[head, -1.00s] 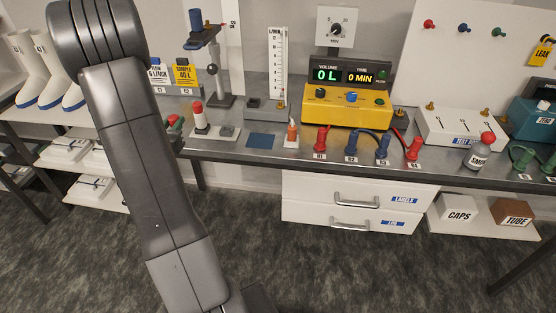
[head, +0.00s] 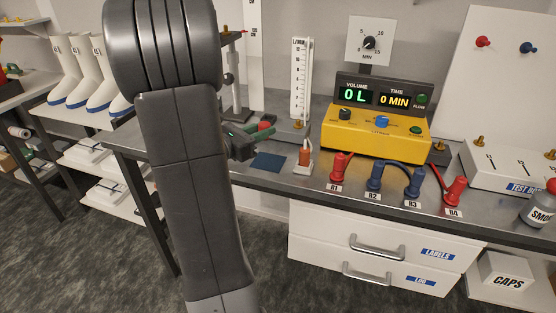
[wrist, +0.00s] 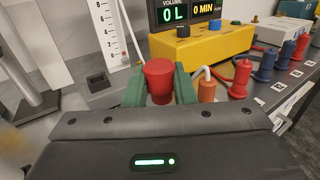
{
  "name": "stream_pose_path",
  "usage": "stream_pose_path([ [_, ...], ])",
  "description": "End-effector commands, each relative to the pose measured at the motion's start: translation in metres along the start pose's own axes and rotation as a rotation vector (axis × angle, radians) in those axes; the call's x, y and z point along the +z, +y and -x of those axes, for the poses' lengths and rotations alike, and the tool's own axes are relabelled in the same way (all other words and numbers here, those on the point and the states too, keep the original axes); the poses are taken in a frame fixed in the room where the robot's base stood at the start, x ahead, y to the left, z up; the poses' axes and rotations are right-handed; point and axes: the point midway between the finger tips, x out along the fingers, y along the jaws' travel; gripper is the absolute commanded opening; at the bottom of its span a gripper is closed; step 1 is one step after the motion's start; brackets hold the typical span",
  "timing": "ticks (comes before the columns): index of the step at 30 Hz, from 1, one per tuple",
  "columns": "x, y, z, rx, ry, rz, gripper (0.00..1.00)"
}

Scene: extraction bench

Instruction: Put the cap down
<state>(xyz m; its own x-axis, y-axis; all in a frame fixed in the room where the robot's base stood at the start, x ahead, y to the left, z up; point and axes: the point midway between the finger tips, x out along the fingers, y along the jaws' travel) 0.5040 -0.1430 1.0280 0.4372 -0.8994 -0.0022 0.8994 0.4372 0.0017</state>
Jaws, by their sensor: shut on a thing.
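The red cap (wrist: 159,76) is held between the green fingers of my gripper (wrist: 160,88) in the wrist view. In the head view my gripper (head: 257,133) is above the bench, with the red of the cap (head: 264,126) showing at its fingers. A dark blue square pad (head: 271,163) lies on the bench, below and just right of my gripper in the head view. I cannot tell the exact height of the cap above the bench. The pad is hidden in the wrist view.
An orange piece with a white tube (head: 305,155) stands just right of the pad. The yellow pump box (head: 375,135) and red and blue connectors (head: 338,167) are further right. A flow tube (head: 300,80) stands behind. My arm hides the bench's left part.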

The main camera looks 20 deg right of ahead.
Motion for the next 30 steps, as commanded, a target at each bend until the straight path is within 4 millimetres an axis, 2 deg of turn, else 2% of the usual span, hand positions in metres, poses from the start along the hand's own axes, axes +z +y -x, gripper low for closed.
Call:
stream_pose_path([
  [6,-0.039,0.0,0.0,0.0,0.002,0.007,0.0],
  [14,-0.062,0.0,0.0,0.0,0.002,0.004,0.0],
  [21,-0.092,0.0,0.0,0.001,0.001,0.005,0.0],
  [30,-0.095,0.0,0.0,0.001,0.0,0.0,0.0],
])
